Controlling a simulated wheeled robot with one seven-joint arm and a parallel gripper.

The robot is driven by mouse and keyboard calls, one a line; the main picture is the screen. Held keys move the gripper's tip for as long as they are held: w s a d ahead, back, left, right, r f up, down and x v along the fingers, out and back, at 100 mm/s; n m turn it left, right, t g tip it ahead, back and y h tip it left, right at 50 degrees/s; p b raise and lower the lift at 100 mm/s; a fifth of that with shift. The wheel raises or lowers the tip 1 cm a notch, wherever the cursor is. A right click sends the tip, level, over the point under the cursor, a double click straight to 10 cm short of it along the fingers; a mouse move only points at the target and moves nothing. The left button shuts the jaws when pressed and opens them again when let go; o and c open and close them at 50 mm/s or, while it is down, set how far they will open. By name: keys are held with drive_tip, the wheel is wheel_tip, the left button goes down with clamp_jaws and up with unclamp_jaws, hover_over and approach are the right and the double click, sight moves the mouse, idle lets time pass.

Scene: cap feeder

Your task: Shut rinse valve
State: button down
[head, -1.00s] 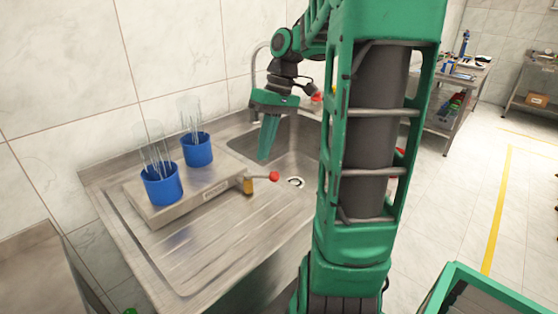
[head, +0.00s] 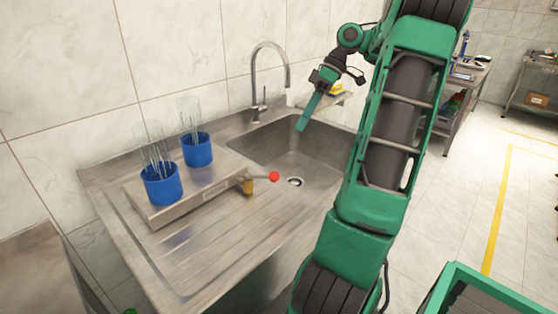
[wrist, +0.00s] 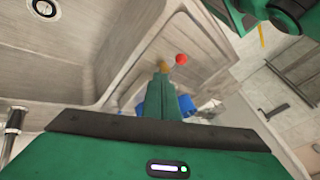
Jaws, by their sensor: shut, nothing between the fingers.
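The rinse valve (head: 248,186) is a small brass body at the right front of a raised steel rack (head: 205,190). Its lever sticks out to the right and ends in a red knob (head: 274,176). In the wrist view the brass body (wrist: 161,66) and red knob (wrist: 181,59) show just beyond my fingertips. My gripper (head: 300,126) is shut and empty. It hangs above the sink basin, up and to the right of the knob and apart from it. Its closed green fingers (wrist: 160,82) also show in the wrist view.
Two blue cups (head: 161,187) (head: 197,150) with glass tubes stand on the rack. The curved faucet (head: 262,85) rises behind the basin (head: 290,150). The ribbed drainboard (head: 215,250) in front of the rack is clear.

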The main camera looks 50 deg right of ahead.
drive_tip(key=shift+a+f, duration=0.1)
idle(0.3)
drive_tip(key=s+a+r+x, duration=0.1)
drive_tip(key=a+x, duration=0.1)
drive_tip(key=x, duration=1)
drive_tip(key=shift+s, duration=0.4)
drive_tip(key=shift+s+a+r, duration=0.1)
drive_tip(key=shift+s, duration=0.05)
